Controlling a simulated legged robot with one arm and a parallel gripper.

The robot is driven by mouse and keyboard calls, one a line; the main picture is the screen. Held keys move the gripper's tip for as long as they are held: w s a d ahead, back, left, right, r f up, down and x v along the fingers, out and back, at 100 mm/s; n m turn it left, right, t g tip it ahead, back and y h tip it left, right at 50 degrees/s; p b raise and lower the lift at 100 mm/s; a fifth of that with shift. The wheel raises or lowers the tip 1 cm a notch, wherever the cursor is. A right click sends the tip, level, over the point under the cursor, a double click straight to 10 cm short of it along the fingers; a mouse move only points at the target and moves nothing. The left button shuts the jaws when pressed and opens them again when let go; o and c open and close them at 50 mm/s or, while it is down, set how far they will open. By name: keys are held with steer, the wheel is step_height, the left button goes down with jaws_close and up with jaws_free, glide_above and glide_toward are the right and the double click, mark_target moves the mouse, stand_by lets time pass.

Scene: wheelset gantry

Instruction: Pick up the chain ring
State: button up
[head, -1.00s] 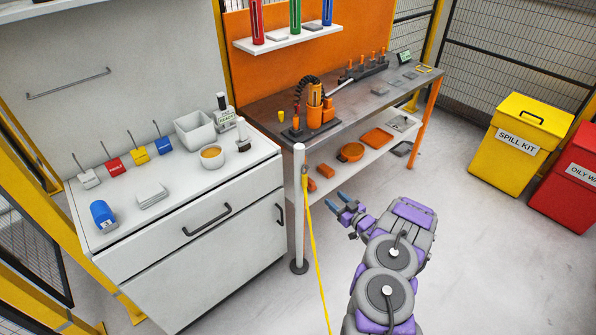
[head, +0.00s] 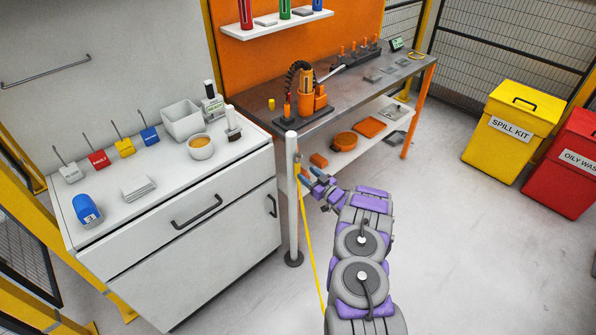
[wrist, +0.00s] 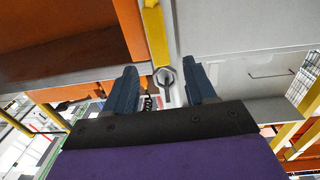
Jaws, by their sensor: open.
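The chain ring (wrist: 166,77) is a small grey ring with a dark stem, seen in the wrist view at the end of a yellow strap (wrist: 155,35). In the head view the yellow strap (head: 308,235) hangs from near the top of a white post (head: 291,200); the ring is too small to make out clearly there. My gripper (head: 310,177) is open beside the post. In the wrist view the ring appears between the two blue fingers of my gripper (wrist: 160,68), with no contact visible. I cannot tell its exact depth relative to the fingertips.
A white cabinet (head: 190,225) stands left of the post. A workbench (head: 350,95) with an orange tool and a lower shelf (head: 350,142) stands behind it. A yellow spill kit bin (head: 512,130) and a red bin (head: 566,165) are at right. The floor at right is clear.

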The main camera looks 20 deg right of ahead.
mark_target(299, 167)
steer(key=b+x, duration=0.2)
steer(key=x, duration=0.2)
steer(key=shift+w+a, duration=0.1)
steer(key=shift+w, duration=0.25)
steer(key=shift+w+a+r, duration=0.1)
steer(key=shift+w+r, duration=0.1)
steer(key=shift+w, duration=0.2)
jaws_close()
